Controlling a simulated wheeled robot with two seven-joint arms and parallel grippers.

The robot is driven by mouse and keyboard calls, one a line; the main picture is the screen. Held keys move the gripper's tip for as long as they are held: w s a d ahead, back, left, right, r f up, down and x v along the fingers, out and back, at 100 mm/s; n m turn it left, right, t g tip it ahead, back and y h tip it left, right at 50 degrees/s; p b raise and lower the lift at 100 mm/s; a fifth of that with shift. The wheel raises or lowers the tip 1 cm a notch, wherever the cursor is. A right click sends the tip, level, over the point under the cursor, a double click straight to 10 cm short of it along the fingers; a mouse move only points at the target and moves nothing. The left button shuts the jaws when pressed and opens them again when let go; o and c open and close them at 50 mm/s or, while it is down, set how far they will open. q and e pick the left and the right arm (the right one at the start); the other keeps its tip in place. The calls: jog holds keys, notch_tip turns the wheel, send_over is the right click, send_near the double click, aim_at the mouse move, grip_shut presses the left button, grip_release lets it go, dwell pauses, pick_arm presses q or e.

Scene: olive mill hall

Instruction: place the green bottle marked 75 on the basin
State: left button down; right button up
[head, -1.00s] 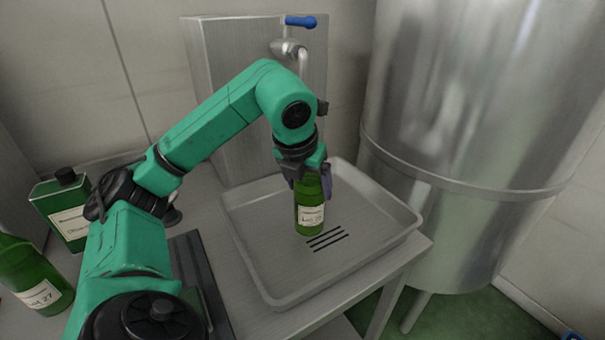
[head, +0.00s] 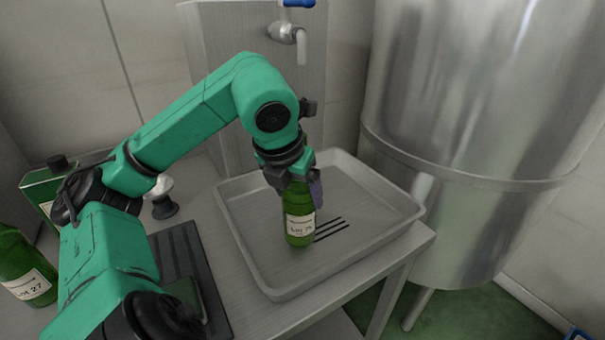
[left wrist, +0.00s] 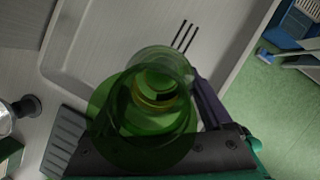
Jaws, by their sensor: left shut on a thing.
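The green bottle (head: 299,228) has a pale label that seems to read "Lot 75", though the digits are small. My left gripper (head: 294,187) is shut on its upper part, and the bottle is upright. The bottle is over the grey metal basin (head: 245,254), left of three dark slots in its floor. I cannot tell whether its base touches the floor. In the left wrist view the bottle (left wrist: 145,105) is seen from above, with the basin (left wrist: 110,40) around it. My right gripper is not in view.
Another green bottle (head: 24,270) marked 27 and a green tin (head: 42,190) stand at the left. A tap (head: 288,33) is behind the basin. A large steel tank (head: 465,110) stands close on the right. A dark ridged mat (head: 187,265) lies left of the basin.

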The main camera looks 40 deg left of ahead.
pick_arm(q)
jog(key=w+a+f+p, duration=0.1)
jog(key=w+a+p, duration=0.7)
jog(key=w, duration=0.2)
jog(key=shift+a+f, duration=0.25)
jog(key=shift+a, duration=0.05)
jog(key=shift+f, duration=0.15)
grip_release()
jog(key=shift+d, duration=0.1)
